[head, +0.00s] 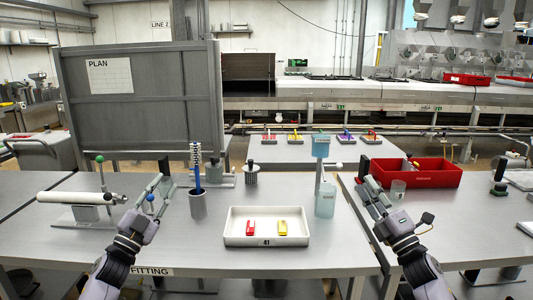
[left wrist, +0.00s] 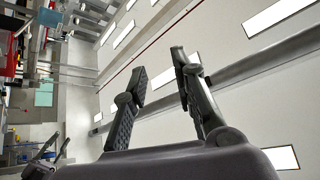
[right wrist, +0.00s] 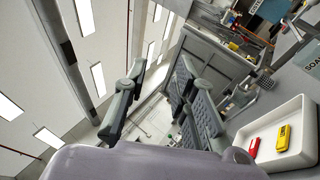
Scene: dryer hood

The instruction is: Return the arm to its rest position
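My left gripper (head: 161,182) is raised over the front left of the grey table, fingers pointing up and away. In the left wrist view its two fingers (left wrist: 160,62) stand apart with nothing between them. My right gripper (head: 369,180) is over the gap between the main table and the right table, in front of the red bin (head: 418,180). In the right wrist view its fingers (right wrist: 160,72) are apart and empty. Both wrist cameras look largely toward walls and ceiling lights.
A white tray (head: 267,241) holds a red and a yellow piece. A white cylinder (head: 80,197) lies on a stand at left. A PLAN board (head: 145,130) rises behind.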

